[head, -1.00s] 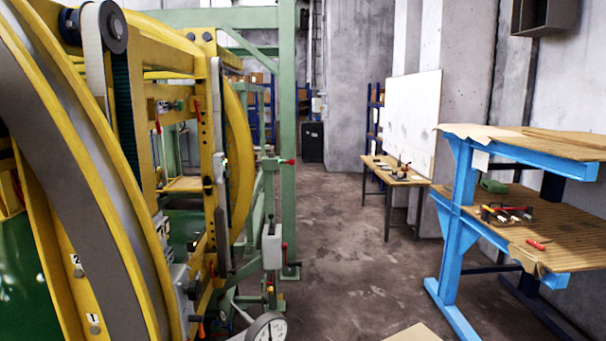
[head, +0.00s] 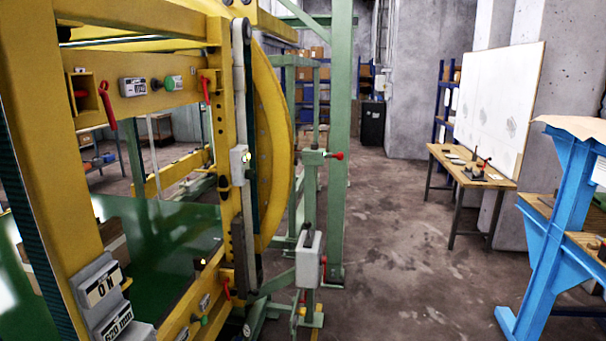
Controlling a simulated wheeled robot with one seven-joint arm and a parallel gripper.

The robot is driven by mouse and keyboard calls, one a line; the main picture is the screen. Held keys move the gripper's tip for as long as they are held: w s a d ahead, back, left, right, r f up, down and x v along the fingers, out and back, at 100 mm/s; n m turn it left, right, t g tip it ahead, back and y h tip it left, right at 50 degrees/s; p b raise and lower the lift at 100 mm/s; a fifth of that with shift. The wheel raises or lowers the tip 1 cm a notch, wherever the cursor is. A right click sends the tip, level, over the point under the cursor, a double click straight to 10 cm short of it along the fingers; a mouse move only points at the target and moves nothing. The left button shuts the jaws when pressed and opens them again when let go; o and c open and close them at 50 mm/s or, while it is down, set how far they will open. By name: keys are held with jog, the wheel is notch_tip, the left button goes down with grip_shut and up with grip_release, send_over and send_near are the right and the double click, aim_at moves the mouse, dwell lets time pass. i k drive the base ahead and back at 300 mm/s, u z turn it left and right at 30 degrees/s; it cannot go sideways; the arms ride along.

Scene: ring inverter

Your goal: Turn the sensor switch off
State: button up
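The sensor switch cannot be singled out with certainty. A grey box with a small label (head: 132,87) and a green knob (head: 173,82) sit on the upper yellow crossbeam of the ring inverter (head: 150,28). A small grey box with a lit spot (head: 239,165) is on its upright. Another grey box (head: 308,258) stands on a green post at the lower middle. A stepped grey display unit (head: 105,290) at the lower left reads "0 N" and "620 mm". My gripper is not in view.
Red handles (head: 106,105) stick out from the yellow frame. A green post (head: 339,140) stands beyond it. The concrete floor (head: 400,260) is clear on the right, up to a blue workbench (head: 560,220) and a wooden table (head: 480,178) near a whiteboard (head: 500,90).

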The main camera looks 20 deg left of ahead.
aim_at(249, 174)
jog(key=i, duration=2.9)
jog(key=u, duration=3.25)
